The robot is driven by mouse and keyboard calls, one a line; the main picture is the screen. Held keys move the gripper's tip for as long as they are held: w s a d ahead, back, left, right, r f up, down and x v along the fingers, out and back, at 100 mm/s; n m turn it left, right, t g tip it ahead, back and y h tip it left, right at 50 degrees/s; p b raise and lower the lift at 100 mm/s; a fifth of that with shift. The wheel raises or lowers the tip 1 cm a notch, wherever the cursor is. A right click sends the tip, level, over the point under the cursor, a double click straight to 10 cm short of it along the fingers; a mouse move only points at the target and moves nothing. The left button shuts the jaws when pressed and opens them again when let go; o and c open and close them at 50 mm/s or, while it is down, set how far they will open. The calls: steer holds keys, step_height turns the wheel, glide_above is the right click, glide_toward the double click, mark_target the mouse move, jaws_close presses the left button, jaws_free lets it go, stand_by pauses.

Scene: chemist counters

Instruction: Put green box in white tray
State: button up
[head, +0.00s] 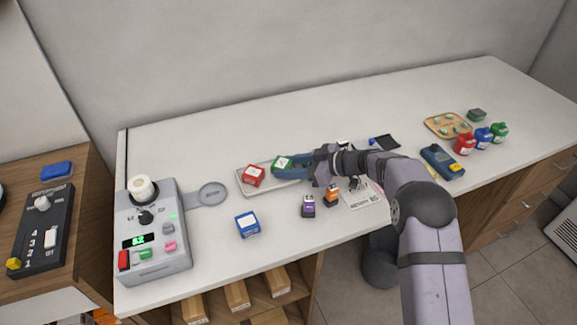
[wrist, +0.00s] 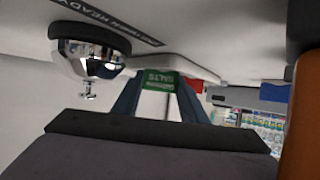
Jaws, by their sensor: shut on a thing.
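The green box (head: 282,163) is between the blue fingers of my gripper (head: 290,165), over the back right part of the white tray (head: 244,188). In the wrist view the green box (wrist: 160,82), with white lettering, sits between both fingertips (wrist: 158,90). The white tray (wrist: 180,66) shows just behind it there. I cannot tell whether the green box touches the tray floor. A red box (head: 253,176) sits in the left part of the tray and shows partly in the wrist view (wrist: 196,84).
A blue box (head: 247,224) stands in front of the tray. Purple (head: 308,206) and orange (head: 332,196) bottles stand to its right. A grey device (head: 155,235) with a round plate (head: 212,194) is at left. Several bottles and a wooden tray (head: 437,124) are at right. The counter's back strip is clear.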

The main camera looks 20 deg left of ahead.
steer(key=shift+f, duration=0.15)
steer(key=o, duration=1.1)
steer(key=shift+d+r, duration=0.1)
steer(key=shift+r, duration=0.15)
steer(key=b+v, duration=0.2)
steer(key=v, duration=0.9)
steer(key=shift+d+r, duration=0.15)
steer(key=shift+d, duration=0.2)
